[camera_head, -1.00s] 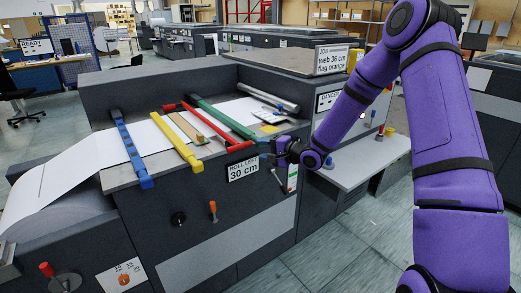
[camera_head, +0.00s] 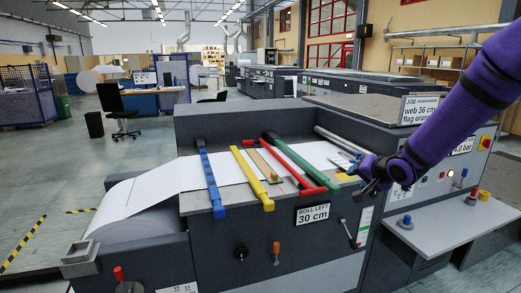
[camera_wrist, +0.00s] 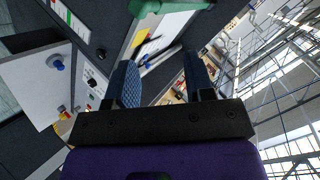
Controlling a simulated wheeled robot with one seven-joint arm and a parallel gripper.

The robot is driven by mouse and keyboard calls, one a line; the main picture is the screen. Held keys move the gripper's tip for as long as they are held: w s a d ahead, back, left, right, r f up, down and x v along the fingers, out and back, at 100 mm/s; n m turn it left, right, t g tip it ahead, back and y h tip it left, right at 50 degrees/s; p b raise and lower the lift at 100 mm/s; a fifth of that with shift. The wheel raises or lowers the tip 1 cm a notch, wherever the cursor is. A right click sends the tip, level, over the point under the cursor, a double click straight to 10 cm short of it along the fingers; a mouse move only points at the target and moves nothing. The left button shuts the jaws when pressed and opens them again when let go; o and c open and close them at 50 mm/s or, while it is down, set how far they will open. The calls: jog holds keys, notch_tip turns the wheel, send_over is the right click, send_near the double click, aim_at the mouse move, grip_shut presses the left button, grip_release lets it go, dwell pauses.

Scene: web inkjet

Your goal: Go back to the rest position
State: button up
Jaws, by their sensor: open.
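My gripper (camera_head: 367,184) is at the front right of the press, just right of the green bar's near end. In the wrist view its two dark fingers (camera_wrist: 160,82) stand apart with nothing between them. The green bar (camera_head: 298,166), red bar (camera_head: 289,170), yellow bar (camera_head: 251,177) and blue bar (camera_head: 211,183) lie across the white web on the press. A green end also shows at the top of the wrist view (camera_wrist: 165,6). My purple arm comes in from the upper right.
A sign reading "ROLL LEFT 30 cm" (camera_head: 313,214) is on the press front, with a lever (camera_head: 347,230) beside it. A white side table (camera_head: 440,232) with blue and red knobs stands at right. Open floor lies at left, with a chair (camera_head: 120,112) behind.

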jog(key=s+d+r+n+g+h, duration=0.25)
jog(key=s+r+h, duration=0.25)
jog(key=s+r, duration=0.9)
jog(key=s+a+n+g+y, duration=0.1)
jog(key=s+n+g, duration=0.2)
jog(key=s, duration=2.1)
jog(key=shift+a+r+n+y, duration=0.15)
jog(key=shift+a+n+y, duration=0.15)
jog(key=shift+n+y, duration=0.1)
jog(key=shift+w, duration=0.1)
